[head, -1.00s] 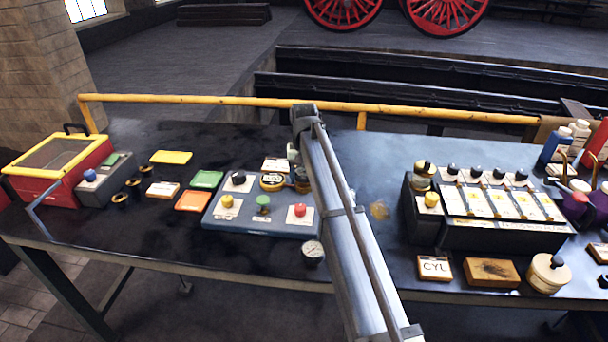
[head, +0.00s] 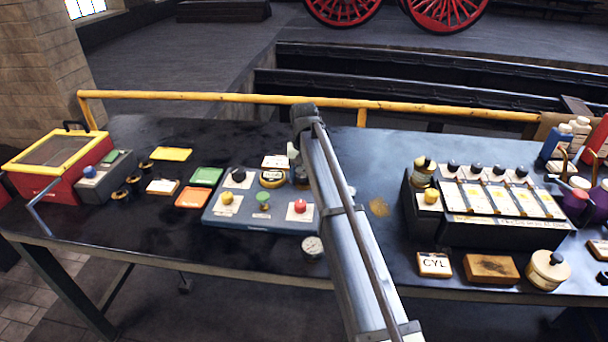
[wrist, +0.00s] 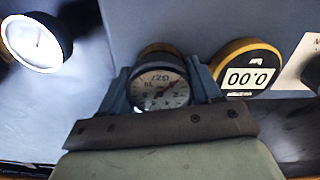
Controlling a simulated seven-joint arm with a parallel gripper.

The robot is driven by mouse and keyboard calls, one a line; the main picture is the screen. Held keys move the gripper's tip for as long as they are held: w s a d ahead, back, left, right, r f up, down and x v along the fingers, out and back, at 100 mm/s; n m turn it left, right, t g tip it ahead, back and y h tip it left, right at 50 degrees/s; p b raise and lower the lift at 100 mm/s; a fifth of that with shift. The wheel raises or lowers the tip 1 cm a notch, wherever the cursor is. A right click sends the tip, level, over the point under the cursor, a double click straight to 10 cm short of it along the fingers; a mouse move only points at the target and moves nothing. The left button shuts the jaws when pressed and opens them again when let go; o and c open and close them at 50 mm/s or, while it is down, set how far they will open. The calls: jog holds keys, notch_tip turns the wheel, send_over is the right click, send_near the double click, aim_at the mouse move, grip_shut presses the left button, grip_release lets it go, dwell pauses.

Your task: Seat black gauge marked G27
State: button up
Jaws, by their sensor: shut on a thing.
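The black gauge marked G27 (wrist: 160,92) has a white dial and a dark rim. It shows upside down in the wrist view, between the two blue-grey fingers of my gripper (wrist: 162,80), which is shut on it. A brass-coloured ring (wrist: 156,49) shows just behind the gauge; I cannot tell whether they touch. In the head view my arm hides most of the gripper and gauge, at the right end of the blue-grey panel (head: 250,222).
A yellow-rimmed digital meter (wrist: 248,68) sits close beside the gripper. A white-faced round gauge (wrist: 36,42) lies on the other side. Another dial gauge (head: 313,247) is at the table's front edge. A black sloped rack (head: 480,233) stands right of my arm.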

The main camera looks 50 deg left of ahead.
jog(key=o, duration=1.3)
jog(key=shift+c, duration=0.2)
jog(key=shift+o, duration=0.7)
jog(key=shift+r, duration=0.2)
jog(key=shift+r, duration=3.15)
